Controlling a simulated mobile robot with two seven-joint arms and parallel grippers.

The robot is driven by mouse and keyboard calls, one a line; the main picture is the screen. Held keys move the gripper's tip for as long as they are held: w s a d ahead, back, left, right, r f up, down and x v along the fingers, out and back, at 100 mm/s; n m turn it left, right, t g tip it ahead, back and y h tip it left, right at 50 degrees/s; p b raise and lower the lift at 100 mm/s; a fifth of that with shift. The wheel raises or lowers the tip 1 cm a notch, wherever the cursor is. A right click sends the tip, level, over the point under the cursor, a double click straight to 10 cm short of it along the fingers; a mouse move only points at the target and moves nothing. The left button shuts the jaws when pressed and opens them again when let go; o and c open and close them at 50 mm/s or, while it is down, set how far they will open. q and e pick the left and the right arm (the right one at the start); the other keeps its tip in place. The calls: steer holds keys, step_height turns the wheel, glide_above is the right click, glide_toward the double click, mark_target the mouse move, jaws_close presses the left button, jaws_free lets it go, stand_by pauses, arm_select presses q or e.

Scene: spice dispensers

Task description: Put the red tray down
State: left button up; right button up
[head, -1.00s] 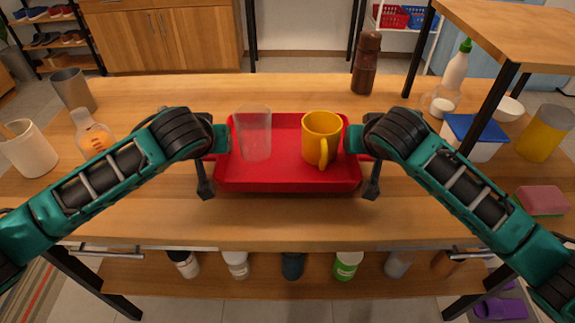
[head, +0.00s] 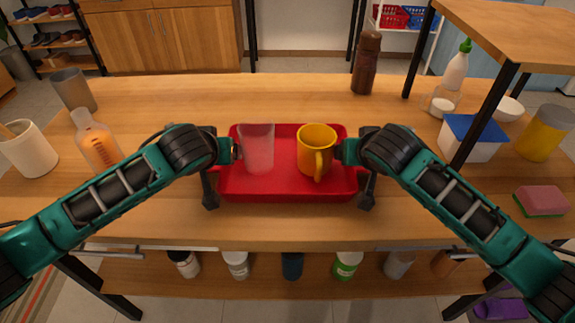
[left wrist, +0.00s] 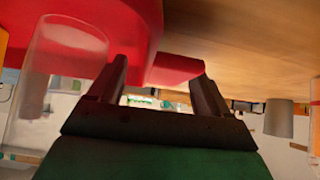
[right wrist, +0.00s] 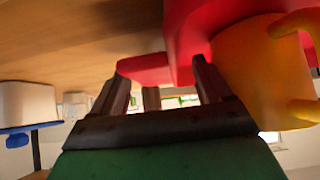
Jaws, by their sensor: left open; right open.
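The red tray (head: 285,190) is level at the middle of the wooden table and appears to rest on it. A clear cup (head: 258,150) stands on its left part and a yellow mug (head: 317,150) on its right part, both upright. My left gripper (head: 222,172) is open at the tray's left side; in the left wrist view its fingers (left wrist: 158,82) are spread around the red handle. My right gripper (head: 352,172) is open at the right side; in the right wrist view its fingers (right wrist: 166,85) are spread around the other handle (right wrist: 145,68).
An orange-labelled bottle (head: 97,143), a white crock (head: 28,148) and a grey cup (head: 73,90) stand at the left. A brown grinder (head: 366,62) stands at the back. A blue-lidded container (head: 470,138) and a sponge (head: 541,200) are at the right. The table's front strip is clear.

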steer(key=shift+d, duration=0.1)
steer(key=shift+s+r, duration=0.3)
steer(key=shift+r, duration=0.05)
arm_select(q)
steer(key=v, duration=1.2)
arm_select(e)
steer(key=v, duration=1.1)
steer(key=shift+s, duration=0.1)
